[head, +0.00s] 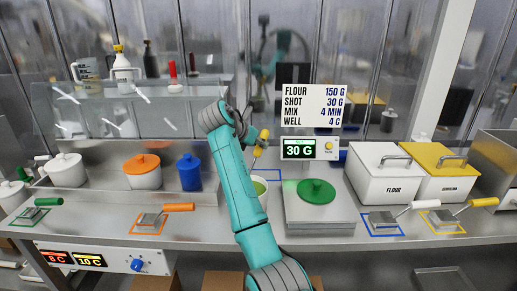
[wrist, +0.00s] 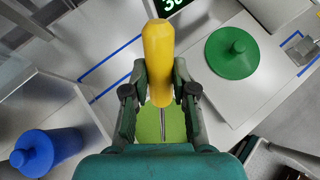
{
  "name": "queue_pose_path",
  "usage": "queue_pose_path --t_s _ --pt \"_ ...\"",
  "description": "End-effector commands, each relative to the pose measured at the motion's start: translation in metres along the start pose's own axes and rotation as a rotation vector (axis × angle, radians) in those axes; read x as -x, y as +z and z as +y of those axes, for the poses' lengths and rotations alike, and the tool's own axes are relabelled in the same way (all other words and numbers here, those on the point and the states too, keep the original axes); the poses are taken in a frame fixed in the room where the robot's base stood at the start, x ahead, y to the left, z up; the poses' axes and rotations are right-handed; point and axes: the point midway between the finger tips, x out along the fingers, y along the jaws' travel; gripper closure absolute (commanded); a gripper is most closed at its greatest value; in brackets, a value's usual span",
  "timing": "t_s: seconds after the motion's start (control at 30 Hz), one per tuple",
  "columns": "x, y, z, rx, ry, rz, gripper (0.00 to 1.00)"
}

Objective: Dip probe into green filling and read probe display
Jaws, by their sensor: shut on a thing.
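My gripper (head: 252,137) is shut on the yellow handle of the probe (head: 262,139), which also shows in the wrist view (wrist: 158,55). The probe's thin metal stem points down over the green filling (wrist: 150,124). The filling sits in a white container (head: 264,197), partly hidden behind my arm in the head view. I cannot tell whether the tip touches the filling. A panel on the counter front carries two lit displays (head: 72,258), one red with 8 C and one yellow with 10 C. I cannot tell which belongs to the probe.
A scale (head: 320,212) reading 30 G holds a green lid (head: 316,190), right of the filling. A blue pot (head: 189,174) and an orange-lidded pot (head: 143,173) stand left. White flour bin (head: 383,183) and yellow-lidded bin (head: 446,182) stand right. Scrapers lie along the front.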

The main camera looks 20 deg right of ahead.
Motion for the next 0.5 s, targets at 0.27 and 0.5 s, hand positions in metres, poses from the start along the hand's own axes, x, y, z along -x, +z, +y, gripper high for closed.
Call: queue_pose_path --t_s 0.27,0.5 --pt "0.012 0.016 0.000 -0.002 0.001 -0.001 1.00" --pt "0.022 0.028 0.000 0.000 0.000 0.000 1.00"
